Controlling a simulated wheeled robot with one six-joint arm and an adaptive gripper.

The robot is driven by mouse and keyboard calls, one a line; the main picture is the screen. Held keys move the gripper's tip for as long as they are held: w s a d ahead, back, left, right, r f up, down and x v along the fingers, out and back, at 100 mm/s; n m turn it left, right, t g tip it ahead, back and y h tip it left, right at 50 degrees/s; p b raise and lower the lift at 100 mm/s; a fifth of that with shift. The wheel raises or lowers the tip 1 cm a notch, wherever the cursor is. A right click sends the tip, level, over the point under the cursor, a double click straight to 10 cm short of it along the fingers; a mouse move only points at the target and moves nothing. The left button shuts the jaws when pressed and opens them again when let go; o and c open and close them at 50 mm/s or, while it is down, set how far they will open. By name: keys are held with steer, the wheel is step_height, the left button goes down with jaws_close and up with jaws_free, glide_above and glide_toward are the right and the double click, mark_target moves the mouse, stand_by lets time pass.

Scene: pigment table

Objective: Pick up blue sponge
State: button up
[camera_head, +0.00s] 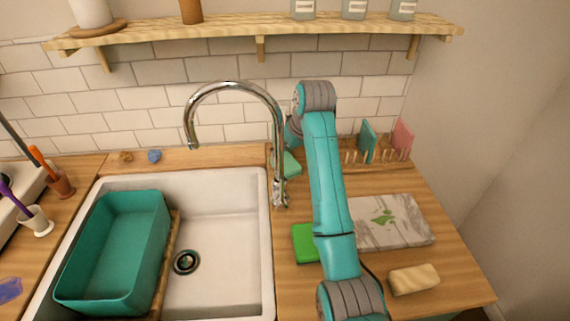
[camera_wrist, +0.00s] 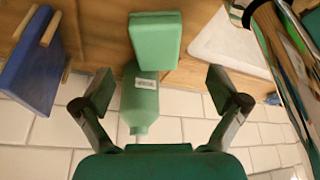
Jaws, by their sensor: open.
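I see no clearly blue sponge. A small blue lump (camera_head: 154,156) lies on the ledge behind the sink; I cannot tell what it is. A pale green block (camera_wrist: 155,38) stands centred beyond my gripper's fingers in the wrist view, and a green labelled bottle (camera_wrist: 140,97) is right by it. The block shows partly beside the faucet in the head view (camera_head: 291,165). My gripper (camera_wrist: 161,90) is open, with the bottle and block seen between its fingers and nothing held. In the head view my arm mostly hides it.
A rack holds a teal slab (camera_head: 367,141) and a pink slab (camera_head: 403,139); a blue slab (camera_wrist: 33,62) stands between pegs in the wrist view. The faucet (camera_head: 278,135) is close left of my arm. A bright green block (camera_head: 305,243), marble board (camera_head: 395,222) and tan block (camera_head: 413,279) lie on the counter.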

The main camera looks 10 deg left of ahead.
mark_target(289, 165)
steer(key=shift+d+x, duration=0.2)
steer(key=shift+x, duration=1.6)
steer(key=shift+d+x, duration=0.15)
steer(key=shift+x, duration=1.7)
steer(key=shift+s+f, duration=0.1)
steer(key=c, duration=0.8)
steer(key=shift+c, duration=0.5)
